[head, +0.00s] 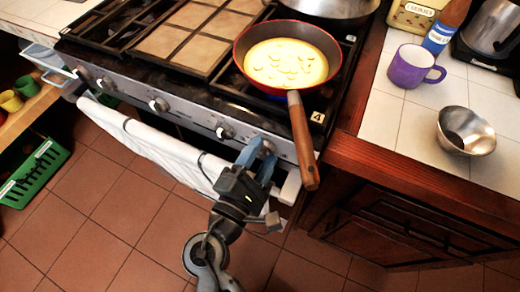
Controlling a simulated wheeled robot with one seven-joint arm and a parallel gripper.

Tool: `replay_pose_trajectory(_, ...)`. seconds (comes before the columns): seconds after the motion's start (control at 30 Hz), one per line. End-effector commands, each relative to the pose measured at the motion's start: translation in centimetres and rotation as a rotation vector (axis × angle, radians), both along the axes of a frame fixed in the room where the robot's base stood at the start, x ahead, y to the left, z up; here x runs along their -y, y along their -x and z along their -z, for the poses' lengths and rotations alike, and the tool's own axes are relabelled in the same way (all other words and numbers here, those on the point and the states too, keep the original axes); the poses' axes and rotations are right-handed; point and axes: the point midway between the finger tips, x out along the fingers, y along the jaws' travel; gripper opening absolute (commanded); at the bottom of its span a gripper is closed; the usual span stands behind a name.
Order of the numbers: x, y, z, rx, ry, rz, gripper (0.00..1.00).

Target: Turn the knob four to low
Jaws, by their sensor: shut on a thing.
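The stove's front panel (190,115) carries a row of round knobs. Knob four (268,146) is the rightmost, near the white "4" label (318,117) by the right burner. My gripper (257,158) reaches up from below, with its blue-grey fingers on both sides of this knob, shut on it. The fingers partly cover the knob, so its pointer and setting cannot be read. A red-rimmed pan (243,60) holding yellow food (285,65) sits on the front right burner, its wooden handle (302,140) extending over the panel just right of my gripper.
A white towel (150,140) hangs on the oven rail left of my gripper. A purple mug (407,68) and metal bowl (466,130) stand on the right counter. A green crate (35,172) is on the floor at left. Open tiled floor lies in front.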

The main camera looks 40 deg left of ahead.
Motion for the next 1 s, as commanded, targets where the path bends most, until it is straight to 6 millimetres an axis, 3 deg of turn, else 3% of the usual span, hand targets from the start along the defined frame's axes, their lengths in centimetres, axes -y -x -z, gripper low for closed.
replay_pose_trajectory(0.4,-0.07,0.12,0.13,0.036,0.161,-0.004,0.19)
replay_pose_trajectory(0.9,-0.05,0.13,0.22,0.040,0.178,-0.003,0.19)
replay_pose_trajectory(0.93,-0.05,0.13,0.22,0.040,0.178,-0.003,0.52)
replay_pose_trajectory(1.0,-0.04,0.11,0.20,0.040,0.177,-0.003,0.58)
